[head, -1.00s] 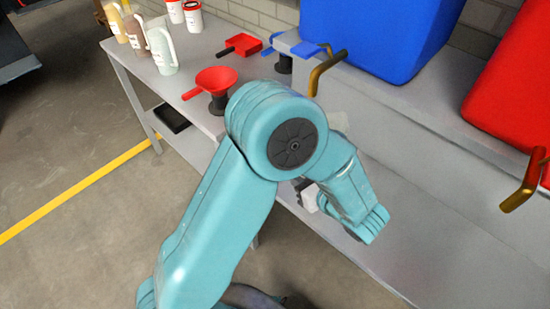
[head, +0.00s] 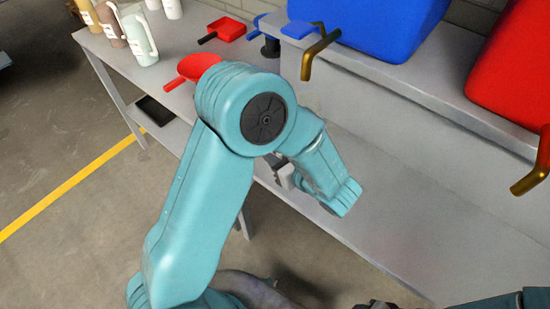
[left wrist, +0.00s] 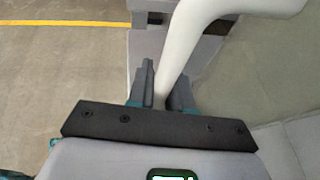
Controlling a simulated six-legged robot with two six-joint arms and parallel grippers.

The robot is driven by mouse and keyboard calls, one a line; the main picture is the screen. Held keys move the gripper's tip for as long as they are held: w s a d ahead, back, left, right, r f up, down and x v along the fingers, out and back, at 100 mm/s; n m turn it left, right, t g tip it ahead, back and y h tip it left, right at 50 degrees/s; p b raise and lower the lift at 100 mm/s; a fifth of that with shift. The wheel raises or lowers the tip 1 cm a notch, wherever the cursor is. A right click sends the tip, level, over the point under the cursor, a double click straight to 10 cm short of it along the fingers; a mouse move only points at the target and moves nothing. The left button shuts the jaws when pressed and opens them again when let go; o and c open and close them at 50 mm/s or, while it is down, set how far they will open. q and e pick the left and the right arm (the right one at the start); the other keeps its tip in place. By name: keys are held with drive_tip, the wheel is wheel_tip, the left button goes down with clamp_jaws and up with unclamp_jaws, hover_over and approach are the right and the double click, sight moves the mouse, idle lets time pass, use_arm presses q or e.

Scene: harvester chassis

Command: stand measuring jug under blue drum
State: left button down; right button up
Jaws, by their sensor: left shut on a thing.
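The blue drum (head: 372,28) stands on the raised shelf at the back, with a brass tap (head: 318,50) at its front over the lower bench. In the left wrist view, my left gripper (left wrist: 164,84) is shut on the curved white handle of the measuring jug (left wrist: 186,38). A grey-green area beside the handle may be the jug's body; I cannot tell. In the head view my teal left arm hides the jug and most of that gripper. Dark parts of my right arm show at the bottom right; its jaws are not clear.
A red drum (head: 500,70) with a brass tap (head: 532,178) stands right of the blue one. A red funnel (head: 192,66), a red scoop (head: 224,29) and several bottle-like jugs (head: 138,38) stand on the bench at left. The bench (head: 400,215) below the taps is clear.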

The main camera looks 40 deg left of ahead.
use_arm(q)
drive_tip(key=shift+w+f, duration=0.1)
drive_tip(key=shift+f, duration=0.1)
drive_tip(key=shift+a, duration=0.1)
drive_tip(key=shift+f, duration=0.2)
drive_tip(key=c, duration=1)
unclamp_jaws()
drive_tip(key=shift+c, duration=0.2)
drive_tip(key=shift+r, duration=0.1)
